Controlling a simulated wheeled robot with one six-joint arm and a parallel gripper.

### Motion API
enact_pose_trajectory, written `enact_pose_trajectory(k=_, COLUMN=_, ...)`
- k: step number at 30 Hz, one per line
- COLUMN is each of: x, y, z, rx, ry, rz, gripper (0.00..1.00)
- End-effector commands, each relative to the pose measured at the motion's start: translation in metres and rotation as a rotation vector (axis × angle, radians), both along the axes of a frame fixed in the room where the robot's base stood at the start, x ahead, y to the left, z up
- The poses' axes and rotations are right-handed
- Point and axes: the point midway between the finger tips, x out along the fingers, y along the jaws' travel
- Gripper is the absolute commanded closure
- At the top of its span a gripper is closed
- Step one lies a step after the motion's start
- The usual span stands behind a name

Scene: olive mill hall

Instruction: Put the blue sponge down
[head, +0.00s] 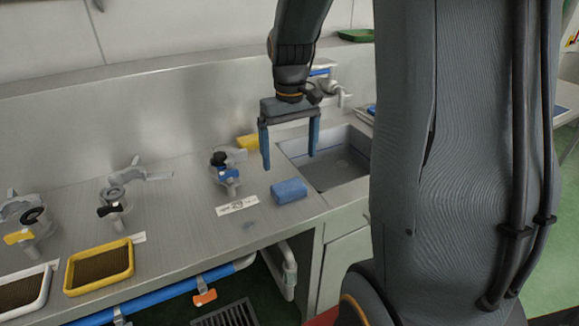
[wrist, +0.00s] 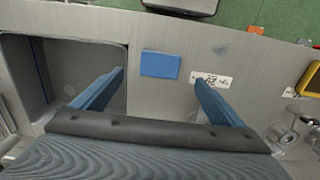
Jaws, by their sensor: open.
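The blue sponge (head: 289,190) lies flat on the steel counter, to the left of the sink and near the counter's front edge. It also shows in the wrist view (wrist: 160,64), beyond and between my fingertips, apart from both. My gripper (head: 290,160) is open and empty, raised above the counter by the sink's left side. Its two blue fingers point down, and in the wrist view (wrist: 160,78) nothing is between them.
A sink basin (head: 342,165) is right of the sponge. A label strip (head: 238,205) lies left of it, with a blue-tagged valve (head: 226,172) behind. A yellow-rimmed tray (head: 100,266) stands farther left. The counter just left of the label is clear.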

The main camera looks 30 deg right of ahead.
Motion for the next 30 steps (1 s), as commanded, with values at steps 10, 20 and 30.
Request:
enact_pose_trajectory(k=10, x=-0.075, y=0.071, z=-0.030, rx=-0.004, ry=-0.049, rz=0.013, gripper=0.08)
enact_pose_trajectory(k=20, x=-0.128, y=0.103, z=-0.053, rx=0.000, ry=-0.087, rz=0.008, gripper=0.08)
enact_pose_trajectory(k=30, x=-0.127, y=0.102, z=-0.052, rx=0.000, ry=-0.087, rz=0.008, gripper=0.08)
